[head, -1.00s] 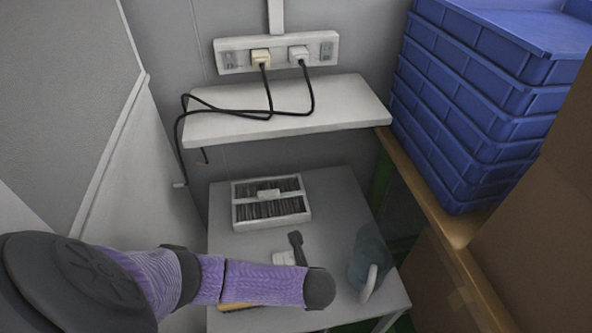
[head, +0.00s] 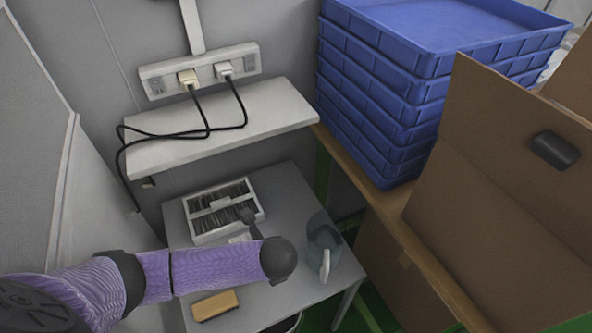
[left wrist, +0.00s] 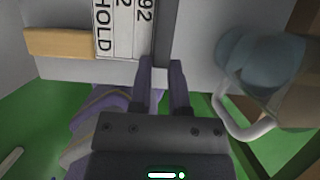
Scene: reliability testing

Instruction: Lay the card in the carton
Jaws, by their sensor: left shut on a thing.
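The card (left wrist: 118,28) is white with black print reading "HOLD" and digits. It shows in the left wrist view just beyond my left gripper (left wrist: 165,68), whose purple fingers are shut at its lower right. A dark strip (left wrist: 162,28) runs along the card's right side. In the head view the card (head: 238,238) is a small white patch under a dark paddle-shaped piece (head: 246,212), and my wrist hides the fingers. The brown carton (head: 500,190) rises at the right with a flap up; its inside is hidden. My right gripper is out of view.
A grey table (head: 285,185) holds a white tray (head: 200,240) of dark parts, a yellow block (head: 215,305) and a blue jug (head: 322,238) close right of my wrist. Stacked blue crates (head: 385,110) and a white shelf (head: 220,125) stand behind.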

